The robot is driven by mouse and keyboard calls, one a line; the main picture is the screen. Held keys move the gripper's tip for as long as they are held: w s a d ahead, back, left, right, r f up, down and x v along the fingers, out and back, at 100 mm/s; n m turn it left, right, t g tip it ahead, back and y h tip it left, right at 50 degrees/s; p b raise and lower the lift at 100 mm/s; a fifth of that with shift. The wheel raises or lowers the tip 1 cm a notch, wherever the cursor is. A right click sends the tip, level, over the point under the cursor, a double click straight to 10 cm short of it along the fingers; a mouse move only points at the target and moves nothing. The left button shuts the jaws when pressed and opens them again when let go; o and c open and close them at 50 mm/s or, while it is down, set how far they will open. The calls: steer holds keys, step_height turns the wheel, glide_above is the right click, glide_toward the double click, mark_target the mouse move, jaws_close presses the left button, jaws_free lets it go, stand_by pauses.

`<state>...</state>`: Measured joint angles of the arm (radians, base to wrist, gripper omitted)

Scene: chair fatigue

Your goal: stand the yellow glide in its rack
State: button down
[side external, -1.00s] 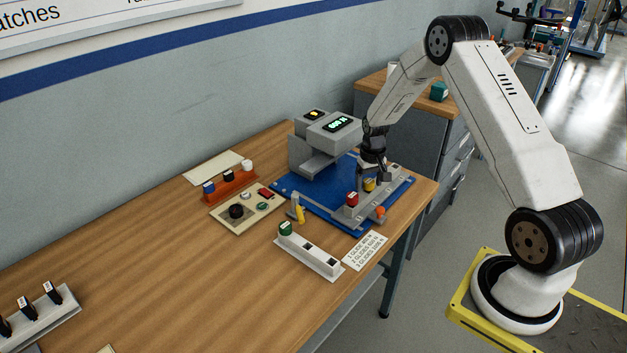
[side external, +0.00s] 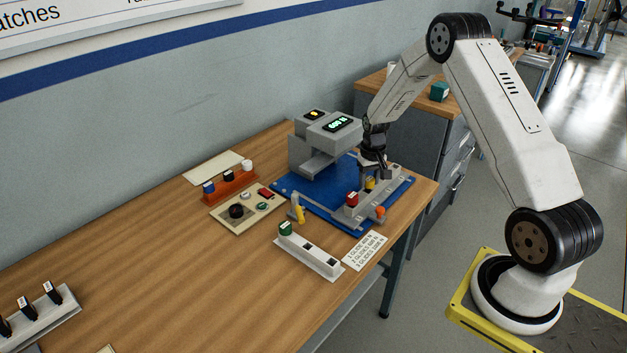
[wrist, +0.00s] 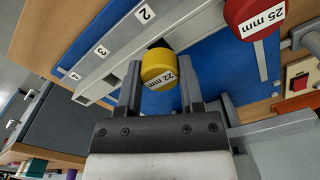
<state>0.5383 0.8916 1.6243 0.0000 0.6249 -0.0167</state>
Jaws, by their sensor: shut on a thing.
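The yellow glide (side external: 370,184), a short cylinder labelled 22 mm, sits between the fingers of my gripper (side external: 375,177), which is shut on it. It also shows in the wrist view (wrist: 158,66), beside a dark opening in the numbered grey rail (wrist: 113,62). Whether it still touches the rail is hard to tell. The red glide (side external: 351,199), labelled 25 mm in the wrist view (wrist: 252,15), stands nearby on the same fixture. A pale rack (side external: 318,261) at the table's front edge holds the green glide (side external: 285,229) at its left end and shows two empty sockets.
The grey press (side external: 325,143) with a lit display stands behind the blue plate (side external: 290,193). An orange rack (side external: 231,187) and a control panel (side external: 222,213) lie to the left. A printed card (side external: 365,250) lies right of the pale rack. The table's left middle is clear.

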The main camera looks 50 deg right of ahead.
mark_target(369, 178)
steer(key=shift+r, duration=1.85)
steer(key=shift+r, duration=1.9)
step_height(369, 178, up, 6)
steer(key=shift+a, duration=0.1)
stand_by(0.4)
steer(key=s+a+f, duration=0.1)
steer(key=s+a, duration=0.2)
steer(key=a, duration=0.9)
steer(key=s+a+f, duration=0.1)
steer(key=s+a, duration=0.3)
steer(key=a, duration=0.9)
steer(key=shift+a+f, duration=0.2)
steer(key=shift+f, duration=0.05)
steer(key=shift+f, duration=2.45)
